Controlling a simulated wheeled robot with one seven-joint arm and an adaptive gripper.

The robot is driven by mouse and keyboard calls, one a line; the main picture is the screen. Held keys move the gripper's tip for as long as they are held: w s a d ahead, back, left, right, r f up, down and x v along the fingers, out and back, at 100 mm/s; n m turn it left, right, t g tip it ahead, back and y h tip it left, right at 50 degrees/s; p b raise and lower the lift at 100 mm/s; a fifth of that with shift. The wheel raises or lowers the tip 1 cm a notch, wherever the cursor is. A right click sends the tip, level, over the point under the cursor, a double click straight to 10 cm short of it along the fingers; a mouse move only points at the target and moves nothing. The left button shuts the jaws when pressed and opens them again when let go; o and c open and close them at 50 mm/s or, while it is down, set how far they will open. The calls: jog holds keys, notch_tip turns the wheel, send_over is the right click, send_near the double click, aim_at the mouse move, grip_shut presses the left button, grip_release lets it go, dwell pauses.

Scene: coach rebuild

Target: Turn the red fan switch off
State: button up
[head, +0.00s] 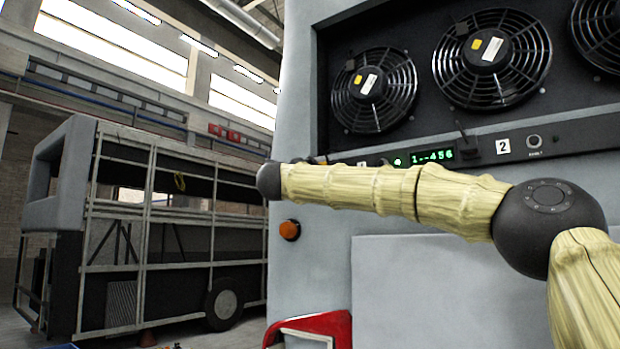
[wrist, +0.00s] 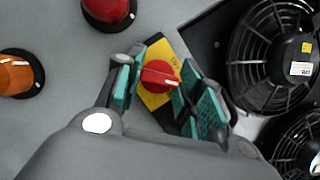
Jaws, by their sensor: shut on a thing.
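The red fan switch (wrist: 158,77) shows in the wrist view as a red rotary knob with a white mark, on a yellow plate (wrist: 153,52) on the grey panel. The white mark points right. My gripper (wrist: 158,82) is around the knob, with one teal-padded finger on its left and the other on its right, shut on it. The finger pads partly hide the plate. In the head view my pale-sleeved arm reaches left across the coach, and the gripper and the switch are not visible there.
A red round part (wrist: 109,10) and an orange lamp (wrist: 18,74) sit left of the switch. Black fans (wrist: 272,50) are to the right. In the head view, a strip with a green display (head: 432,156) runs below the fans. A bus frame (head: 165,220) stands at left.

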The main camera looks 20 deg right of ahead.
jog(key=shift+r+n+g+y+p, duration=0.15)
jog(key=shift+n+y+p, duration=0.65)
jog(key=shift+n, duration=0.95)
jog(key=shift+f+n+g+y+p, duration=0.1)
jog(key=shift+n+g+y+p, duration=0.3)
jog(key=shift+n+p, duration=1.05)
jog(key=shift+r+n+g+y+p, duration=0.1)
jog(key=shift+n+y+p, duration=0.6)
jog(key=shift+n, duration=1.4)
jog(key=o, duration=1)
jog(key=shift+s, duration=0.1)
